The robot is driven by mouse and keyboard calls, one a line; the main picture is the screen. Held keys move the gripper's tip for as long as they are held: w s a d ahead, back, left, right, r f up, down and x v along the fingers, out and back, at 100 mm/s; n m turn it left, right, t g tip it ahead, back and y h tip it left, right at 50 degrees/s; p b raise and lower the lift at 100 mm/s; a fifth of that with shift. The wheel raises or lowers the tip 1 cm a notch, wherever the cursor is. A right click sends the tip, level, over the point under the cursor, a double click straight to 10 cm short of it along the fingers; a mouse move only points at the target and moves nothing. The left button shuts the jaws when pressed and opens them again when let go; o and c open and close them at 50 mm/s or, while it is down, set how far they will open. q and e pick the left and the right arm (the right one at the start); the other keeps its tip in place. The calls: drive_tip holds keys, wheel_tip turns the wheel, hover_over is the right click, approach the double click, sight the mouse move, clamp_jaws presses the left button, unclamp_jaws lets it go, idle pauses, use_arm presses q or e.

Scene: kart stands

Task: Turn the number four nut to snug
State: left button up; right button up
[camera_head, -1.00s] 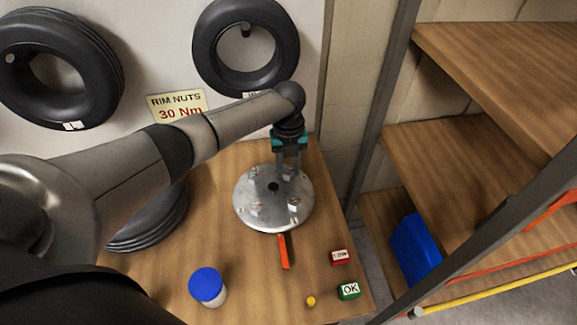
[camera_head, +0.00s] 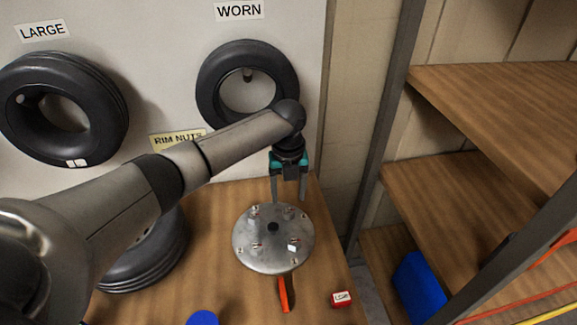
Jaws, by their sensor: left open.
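A round silver rim plate (camera_head: 272,262) lies on the wooden bench, with a dark centre hole and several small nuts around it. One nut (camera_head: 293,245) sits at the right front of the plate; the number marks are too small to read. My left gripper (camera_head: 289,198) is open and empty, pointing down over the far edge of the plate. Its fingertips are close to the far nuts (camera_head: 289,213), and I cannot tell whether they touch. An orange handle (camera_head: 284,294) sticks out from under the plate's near edge. My right gripper is not in view.
A blue lid (camera_head: 203,318) shows at the bottom edge. Tyres hang on the wall under the LARGE and WORN signs (camera_head: 239,11), and another tyre (camera_head: 150,262) lies left on the bench. Wooden shelves (camera_head: 500,110) stand at right.

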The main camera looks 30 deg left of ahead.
sight(289, 210)
use_arm(q)
wheel_tip(289, 210, up, 10)
idle(0.3)
drive_tip(key=shift+f, duration=0.1)
idle(0.3)
